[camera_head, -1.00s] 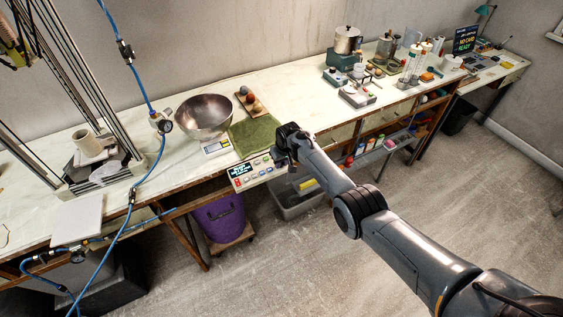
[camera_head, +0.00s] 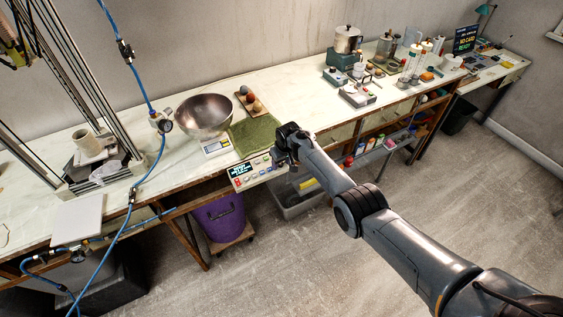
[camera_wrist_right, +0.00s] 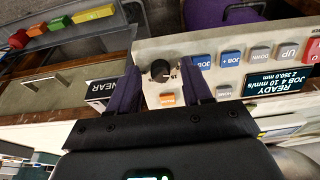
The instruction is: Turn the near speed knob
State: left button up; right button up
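The speed knob (camera_wrist_right: 160,70) is a small round black dial on the pale control panel (camera_wrist_right: 220,42) in the right wrist view. My right gripper (camera_wrist_right: 161,67) has its two dark fingers apart, one on each side of the knob, with pale panel showing in the gaps. I cannot tell how deep the fingertips reach along it. In the head view my right gripper (camera_head: 281,163) is at the right end of the control panel (camera_head: 257,181) on the bench's front edge, and the arm hides the knob there. My left gripper is in neither view.
Blue, grey, red and orange buttons (camera_wrist_right: 231,58) and a lit display (camera_wrist_right: 281,82) sit beside the knob. A green mat (camera_head: 256,136), a metal bowl (camera_head: 204,116) and a scale (camera_head: 216,145) lie behind the panel. A purple bin (camera_head: 221,217) stands below.

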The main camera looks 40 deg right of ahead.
jog(key=shift+r, duration=0.15)
jog(key=shift+s+r+p, duration=0.15)
jog(key=shift+r+p, duration=0.45)
jog(key=p+v, duration=0.3)
jog(key=v, duration=0.6)
jog(key=shift+r, duration=0.15)
jog(key=shift+s, duration=0.1)
